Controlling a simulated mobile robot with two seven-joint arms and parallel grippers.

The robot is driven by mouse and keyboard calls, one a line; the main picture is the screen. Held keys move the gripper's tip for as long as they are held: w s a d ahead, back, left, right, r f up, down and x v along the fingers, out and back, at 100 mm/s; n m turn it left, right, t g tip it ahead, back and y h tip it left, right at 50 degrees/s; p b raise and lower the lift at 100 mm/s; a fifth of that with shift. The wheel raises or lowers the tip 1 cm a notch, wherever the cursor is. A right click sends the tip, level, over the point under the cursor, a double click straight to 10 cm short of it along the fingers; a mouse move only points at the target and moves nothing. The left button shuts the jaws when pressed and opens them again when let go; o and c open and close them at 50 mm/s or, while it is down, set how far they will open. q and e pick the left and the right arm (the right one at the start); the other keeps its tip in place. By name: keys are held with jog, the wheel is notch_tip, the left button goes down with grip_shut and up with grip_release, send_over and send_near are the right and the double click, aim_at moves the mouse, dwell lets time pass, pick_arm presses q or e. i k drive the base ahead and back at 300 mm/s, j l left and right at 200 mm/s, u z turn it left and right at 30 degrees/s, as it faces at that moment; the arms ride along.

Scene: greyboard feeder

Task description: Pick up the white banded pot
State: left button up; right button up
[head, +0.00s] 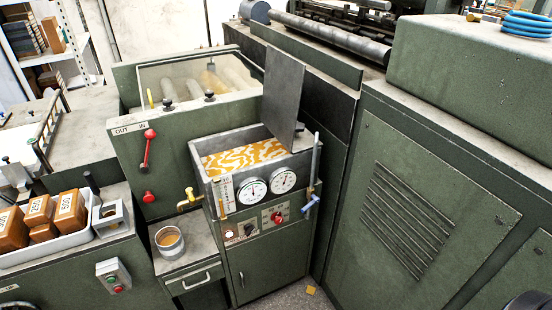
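The white banded pot (170,250) stands upright on a small grey shelf (205,243) at the lower left of centre. It is an open, pale round pot with a tan-brown filling showing inside. A brass tap (188,199) sticks out above and to the right of it. Nothing is touching the pot from above. Neither of my grippers can be made out in the head view.
A drawer with a handle (196,282) is below the shelf. Right of the pot is a green cabinet with dials, its open trough (196,152) holding orange-and-white patterned material. A raised grey lid (281,95) stands behind. A white tray (88,232) of brown blocks is left.

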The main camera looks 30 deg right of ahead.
aim_at(169, 240)
jog(key=i+j+z, duration=0.25)
jog(key=z, duration=0.25)
jog(key=i+j+z, duration=0.15)
jog(key=j+z, duration=0.15)
jog(key=z, duration=0.2)
